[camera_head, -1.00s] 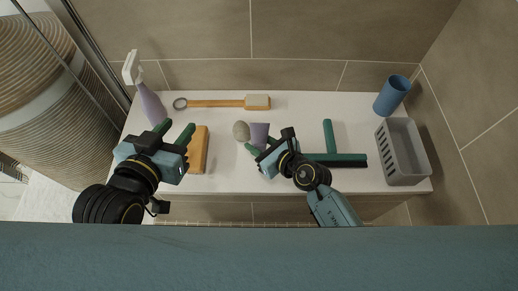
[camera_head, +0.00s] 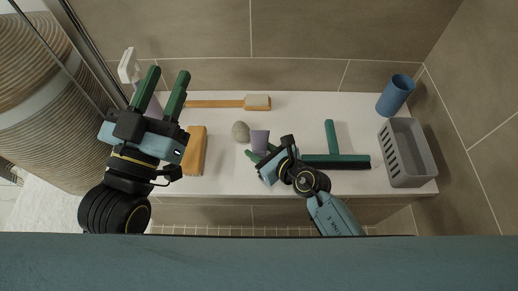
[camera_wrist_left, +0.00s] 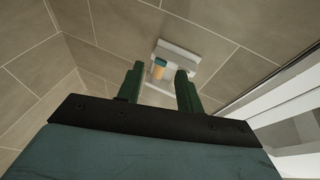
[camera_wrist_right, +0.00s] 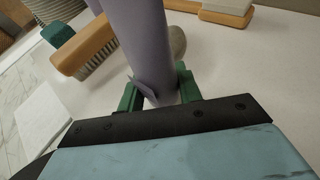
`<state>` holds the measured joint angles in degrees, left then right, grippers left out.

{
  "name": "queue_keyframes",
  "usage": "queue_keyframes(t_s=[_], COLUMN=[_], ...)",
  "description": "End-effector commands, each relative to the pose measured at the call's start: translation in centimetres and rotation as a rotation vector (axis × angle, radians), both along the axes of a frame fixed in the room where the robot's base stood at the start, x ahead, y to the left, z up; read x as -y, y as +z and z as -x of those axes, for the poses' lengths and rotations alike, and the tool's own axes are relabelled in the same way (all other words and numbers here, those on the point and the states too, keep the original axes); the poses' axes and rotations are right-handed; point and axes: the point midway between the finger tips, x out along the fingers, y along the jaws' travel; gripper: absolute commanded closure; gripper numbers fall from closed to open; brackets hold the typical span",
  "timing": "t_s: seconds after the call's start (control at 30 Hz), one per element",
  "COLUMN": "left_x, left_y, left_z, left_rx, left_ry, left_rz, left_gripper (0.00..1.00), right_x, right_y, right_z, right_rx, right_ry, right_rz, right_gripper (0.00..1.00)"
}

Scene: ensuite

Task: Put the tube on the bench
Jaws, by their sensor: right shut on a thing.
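The lavender tube (camera_head: 260,141) is at the middle of the white bench (camera_head: 300,112), beside a grey stone (camera_head: 240,131). My right gripper (camera_head: 258,157) is shut on it. In the right wrist view the tube (camera_wrist_right: 142,40) runs up from between the green fingers (camera_wrist_right: 157,92), its flared end at the fingers. I cannot tell whether the tube touches the bench. My left gripper (camera_head: 168,76) is raised at the left, open and empty, its fingers apart. The left wrist view also shows those fingers (camera_wrist_left: 158,78) with nothing between them.
An orange brush (camera_head: 194,150) and a long-handled brush (camera_head: 256,102) lie on the bench. A spray bottle (camera_head: 128,66) stands partly hidden behind my left gripper. A green squeegee (camera_head: 335,160), grey basket (camera_head: 408,155) and blue cup (camera_head: 395,95) are at the right. The bench's front middle-left is clear.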

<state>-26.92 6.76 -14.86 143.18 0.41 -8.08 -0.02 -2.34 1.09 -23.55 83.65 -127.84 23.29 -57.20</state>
Motion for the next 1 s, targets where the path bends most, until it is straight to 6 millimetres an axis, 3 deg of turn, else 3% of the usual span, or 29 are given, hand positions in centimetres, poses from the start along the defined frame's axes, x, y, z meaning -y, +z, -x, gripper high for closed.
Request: queue_keyframes(t_s=[0.13, 0.17, 0.33, 0.7, 1.0], left_x=[0.0, 0.1, 0.1, 0.1, -0.6], left_y=[0.4, 0.5, 0.6, 0.3, -4.0], left_z=[0.1, 0.2, 0.2, 0.0, -0.7], left_rx=[0.026, 0.032, 0.034, 0.013, -0.252], left_ry=[-0.002, -0.003, -0.003, -0.002, 0.017], left_rz=[0.008, 0.011, 0.011, 0.005, -0.078], left_gripper=[0.64, 0.64, 0.64, 0.64, 0.64], right_x=[0.0, 0.0, 0.0, 0.0, 1.5], right_y=[-0.2, -0.3, -0.3, 0.1, 1.0], right_z=[0.0, 0.0, 0.0, 0.0, 1.5], right_rx=[0.001, -0.001, 0.0, 0.0, -0.001], right_ry=[0.0, 0.0, 0.0, 0.0, 0.0], right_rz=[0.0, 0.001, 0.0, 0.0, 0.002], right_gripper=[0.92, 0.64, 0.44, 0.44, 0.44])
